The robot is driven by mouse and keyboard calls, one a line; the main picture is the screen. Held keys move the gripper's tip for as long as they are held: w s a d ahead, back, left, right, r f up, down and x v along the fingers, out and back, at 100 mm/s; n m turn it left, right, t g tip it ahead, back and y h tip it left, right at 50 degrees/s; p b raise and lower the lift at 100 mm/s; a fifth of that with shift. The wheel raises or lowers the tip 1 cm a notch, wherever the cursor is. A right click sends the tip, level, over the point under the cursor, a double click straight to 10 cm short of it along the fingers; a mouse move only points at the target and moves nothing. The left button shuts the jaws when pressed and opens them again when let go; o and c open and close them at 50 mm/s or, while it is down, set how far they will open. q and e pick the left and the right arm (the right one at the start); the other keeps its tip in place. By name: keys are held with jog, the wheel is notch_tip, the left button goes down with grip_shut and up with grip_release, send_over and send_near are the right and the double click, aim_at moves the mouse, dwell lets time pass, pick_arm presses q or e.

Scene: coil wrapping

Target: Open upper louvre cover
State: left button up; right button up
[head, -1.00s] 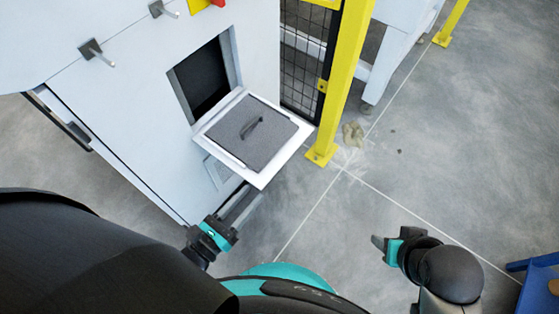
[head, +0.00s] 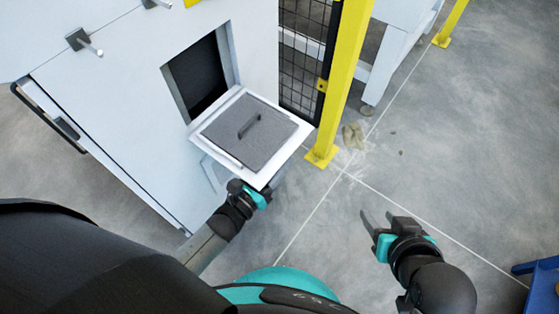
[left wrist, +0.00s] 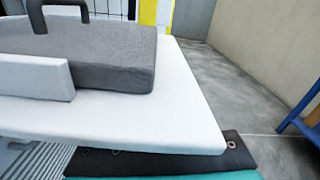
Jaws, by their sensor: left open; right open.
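The upper louvre cover (head: 288,152) is a white flap with a grey pad and dark handle. It is folded down and sticks out nearly flat from below the dark square opening (head: 199,76) in the white cabinet. My left gripper (head: 266,193) is at the cover's near corner, slightly below it, and its fingers are largely hidden in the head view. In the left wrist view the cover (left wrist: 150,120) fills the left side, above a dark gripper part. I cannot tell whether they touch. My right gripper (head: 374,222) is open and empty, over the floor.
A yellow post (head: 342,85) and black mesh fence (head: 303,60) stand just right of the cabinet. Metal knobs (head: 82,41) stick out of the cabinet's upper front. A blue object (head: 540,285) is at the lower right. The floor around my right gripper is clear.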

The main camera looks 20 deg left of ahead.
pick_arm(q)
jog(key=shift+c, duration=0.3)
grip_shut()
jog(key=shift+a, duration=0.1)
dwell(1.0)
